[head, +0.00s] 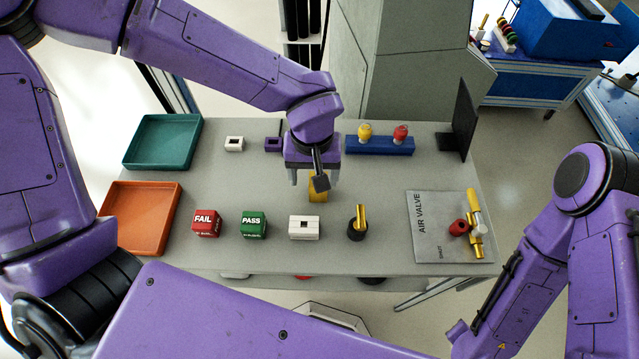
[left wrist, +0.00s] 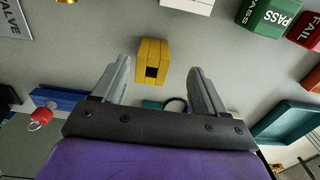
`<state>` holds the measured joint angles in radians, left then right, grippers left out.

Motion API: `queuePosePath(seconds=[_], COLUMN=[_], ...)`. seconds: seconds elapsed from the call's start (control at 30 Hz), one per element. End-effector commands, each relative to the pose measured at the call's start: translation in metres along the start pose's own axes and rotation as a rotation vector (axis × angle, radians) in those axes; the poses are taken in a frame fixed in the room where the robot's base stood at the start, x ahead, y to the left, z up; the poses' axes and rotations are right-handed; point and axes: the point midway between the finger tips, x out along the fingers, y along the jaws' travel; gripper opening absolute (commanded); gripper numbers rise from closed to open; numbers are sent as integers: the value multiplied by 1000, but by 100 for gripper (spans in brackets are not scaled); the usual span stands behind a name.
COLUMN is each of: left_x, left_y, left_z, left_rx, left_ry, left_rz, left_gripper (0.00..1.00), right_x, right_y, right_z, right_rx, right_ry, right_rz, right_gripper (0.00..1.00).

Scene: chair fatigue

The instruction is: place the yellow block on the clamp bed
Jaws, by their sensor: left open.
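The yellow block (head: 318,191) stands on the grey table, partly hidden by my left gripper in the head view. In the left wrist view the yellow block (left wrist: 151,62) shows a dark square hole and lies between the lines of the two fingers, with grey table visible on both sides. My left gripper (head: 314,181) is open and empty above the block; its fingers also show in the left wrist view (left wrist: 161,66). I cannot tell which thing is the clamp bed. My right arm shows at the right, but its gripper is out of view.
Teal (head: 162,142) and orange (head: 140,217) trays lie left. A blue bar (head: 380,146) with knobs and black panel (head: 460,120) stand behind.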

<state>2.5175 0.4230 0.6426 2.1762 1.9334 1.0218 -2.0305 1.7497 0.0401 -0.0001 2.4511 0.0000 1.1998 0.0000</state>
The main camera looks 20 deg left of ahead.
Motion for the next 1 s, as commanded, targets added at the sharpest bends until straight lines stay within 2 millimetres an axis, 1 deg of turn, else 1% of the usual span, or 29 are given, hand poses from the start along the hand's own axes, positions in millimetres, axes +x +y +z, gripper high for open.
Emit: queuePosePath(seconds=[0.2, 0.3, 0.4, 0.57, 0.67, 0.7, 0.8, 1.0], left_x=[36, 50, 55, 55, 55, 55, 55, 54], left_y=[8, 8, 9, 9, 9, 9, 9, 9], left_z=[-7, -6, -7, -7, -7, -7, -7, -7], left_rx=[4, 5, 5, 5, 5, 5, 5, 5], left_ry=[-1, -1, -1, 0, 0, 0, 0, 0], left_rz=[-6, -3, -1, 1, 0, 0, 0, 1], left_gripper=[72, 72, 72, 72, 43, 30, 0, 0], right_x=[1, 3, 3, 3, 3, 3, 3, 3], right_y=[0, -1, -1, -1, -1, -1, -1, -1], right_z=[0, 1, 1, 1, 1, 1, 1, 0], right_rx=[0, 0, 0, 0, 0, 0, 0, 0], right_ry=[1, 1, 1, 1, 1, 1, 1, 1], right_rz=[-1, -1, -1, -1, -1, -1, -1, -1], right_gripper=[43, 43, 43, 43, 43, 43, 43, 43])
